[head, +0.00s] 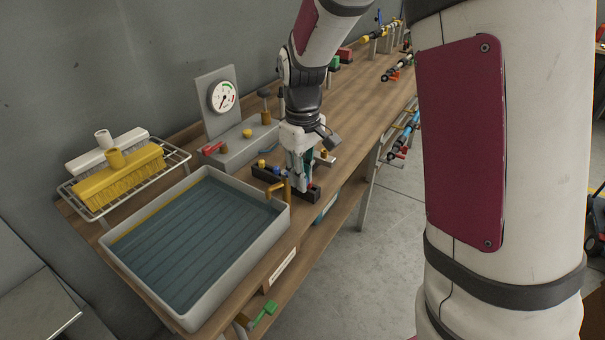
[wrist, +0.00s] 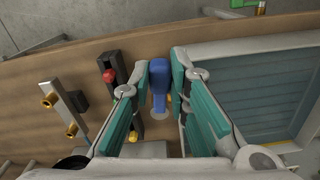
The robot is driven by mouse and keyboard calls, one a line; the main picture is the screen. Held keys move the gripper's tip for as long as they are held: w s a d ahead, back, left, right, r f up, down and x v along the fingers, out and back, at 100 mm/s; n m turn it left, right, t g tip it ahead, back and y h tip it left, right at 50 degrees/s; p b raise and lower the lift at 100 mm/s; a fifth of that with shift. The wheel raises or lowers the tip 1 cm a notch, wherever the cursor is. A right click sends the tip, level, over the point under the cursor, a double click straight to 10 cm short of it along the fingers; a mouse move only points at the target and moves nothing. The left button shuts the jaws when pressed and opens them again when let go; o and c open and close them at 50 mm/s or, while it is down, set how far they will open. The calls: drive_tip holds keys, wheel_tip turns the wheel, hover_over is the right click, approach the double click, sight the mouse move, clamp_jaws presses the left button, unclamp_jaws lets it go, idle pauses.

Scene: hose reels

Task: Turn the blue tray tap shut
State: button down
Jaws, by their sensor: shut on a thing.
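The blue tap (wrist: 158,82) shows in the wrist view as a blue handle, between the two teal-padded fingers of my gripper (wrist: 162,70). My gripper is shut on this handle, though a narrow gap seems to show beside the left finger. In the head view my gripper (head: 302,183) points down over the bench just right of the water tray (head: 184,300), and it hides the blue handle. A brass spout (head: 279,187) stands at the tray's right edge. The tray has a blue-grey ribbed inside; part of it also shows at the right of the wrist view (wrist: 210,47).
A dark block with a red knob (wrist: 108,75) and a metal bar with brass fittings (wrist: 60,108) are left of the fingers in the wrist view. A gauge panel (head: 222,97) and brushes on a rack (head: 120,175) stand behind. A green-handled tap (head: 263,314) is below the bench's front edge.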

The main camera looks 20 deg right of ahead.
drive_tip(key=a+m+p, duration=0.1)
drive_tip(key=m, duration=0.2)
drive_tip(key=a+m+p, duration=0.1)
drive_tip(key=a+m, duration=0.1)
drive_tip(key=m, duration=0.1)
drive_tip(key=a+m+p, duration=0.1)
drive_tip(key=m+p, duration=0.1)
drive_tip(key=m, duration=0.1)
drive_tip(key=shift+a+r+m, duration=0.1)
drive_tip(key=shift+a+m, duration=0.1)
drive_tip(key=shift+m, duration=0.1)
drive_tip(key=shift+w+a+m+p, duration=0.3)
drive_tip(key=shift+a+m, duration=0.05)
drive_tip(key=shift+m, duration=0.75)
drive_tip(key=shift+w+a+m+p, duration=0.35)
drive_tip(key=shift+a+m, duration=0.05)
drive_tip(key=shift+m, duration=0.7)
drive_tip(key=shift+w+a+m+p, duration=0.3)
drive_tip(key=shift+a+m, duration=0.05)
drive_tip(key=shift+m, duration=0.75)
drive_tip(key=c, duration=1.5)
unclamp_jaws()
